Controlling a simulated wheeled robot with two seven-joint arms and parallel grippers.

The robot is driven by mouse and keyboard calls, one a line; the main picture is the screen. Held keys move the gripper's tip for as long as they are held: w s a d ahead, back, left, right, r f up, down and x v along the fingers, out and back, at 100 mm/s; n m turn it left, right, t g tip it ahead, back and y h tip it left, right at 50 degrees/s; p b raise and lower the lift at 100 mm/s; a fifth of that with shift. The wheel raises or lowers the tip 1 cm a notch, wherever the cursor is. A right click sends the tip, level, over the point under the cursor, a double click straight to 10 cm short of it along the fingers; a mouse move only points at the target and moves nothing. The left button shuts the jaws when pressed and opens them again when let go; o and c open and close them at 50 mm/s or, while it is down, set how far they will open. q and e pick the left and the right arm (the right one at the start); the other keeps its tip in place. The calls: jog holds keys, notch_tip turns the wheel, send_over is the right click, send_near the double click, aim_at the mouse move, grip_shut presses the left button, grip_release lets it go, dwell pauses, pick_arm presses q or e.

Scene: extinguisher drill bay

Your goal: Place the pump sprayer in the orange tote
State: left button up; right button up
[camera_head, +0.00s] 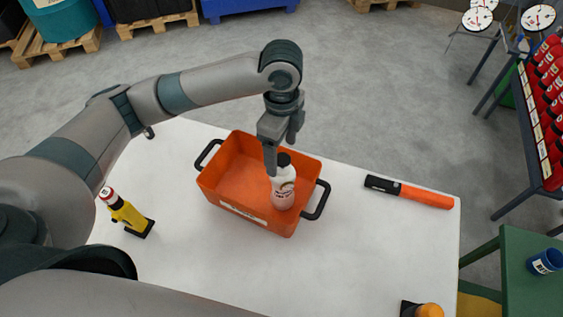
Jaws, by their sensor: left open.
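The orange tote (240,177) with black handles stands on the white table. A white bottle with a black top and a pinkish lower part, which looks like the pump sprayer (283,190), stands about upright at the tote's right end and appears to be inside it. My left gripper (282,150) points down right at the bottle's top. Its jaws are open, and one finger overlaps the bottle's left edge in the picture; I cannot tell whether they touch. My right gripper is not in view.
An orange and black baton (408,192) lies to the right. An orange-topped object (429,310) is at the front edge. The table's front middle (350,260) is clear.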

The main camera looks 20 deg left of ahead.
pick_arm(q)
jog(key=shift+r+b, duration=0.35)
jog(key=shift+r, duration=1.8)
